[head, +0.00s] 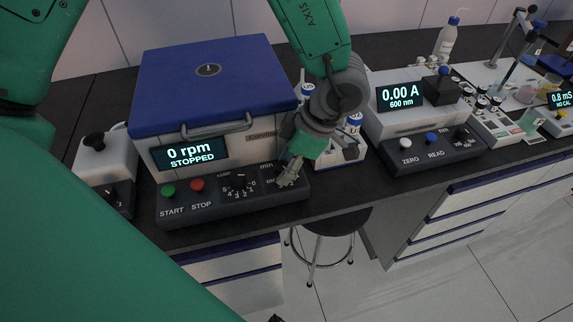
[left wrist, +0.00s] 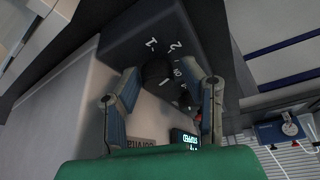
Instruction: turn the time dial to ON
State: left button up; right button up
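The centrifuge (head: 220,88) is a white box with a blue lid, and its display (head: 191,155) reads "0 rpm STOPPED". The time dial, near the "min" and "ON" markings at the right of its dark front panel, is mostly hidden by my left gripper (head: 289,176) in the head view. In the left wrist view a black knob (left wrist: 163,78) with white numerals around it shows between the two fingers of my left gripper (left wrist: 170,80). The fingers are apart; contact with the knob cannot be told. The right gripper is not in view.
A second dial (head: 239,184), a green START button (head: 168,190) and a red STOP button (head: 197,185) share the panel. A photometer (head: 411,104) stands to the right. A stool (head: 330,222) stands below the bench edge.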

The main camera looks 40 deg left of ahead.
pick_arm(q)
jog(key=shift+a+f, duration=0.1)
jog(key=shift+a, duration=0.55)
grip_shut()
jog(key=shift+d, duration=0.1)
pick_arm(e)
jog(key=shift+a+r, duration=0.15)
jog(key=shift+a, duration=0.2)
pick_arm(q)
jog(key=shift+d, duration=0.1)
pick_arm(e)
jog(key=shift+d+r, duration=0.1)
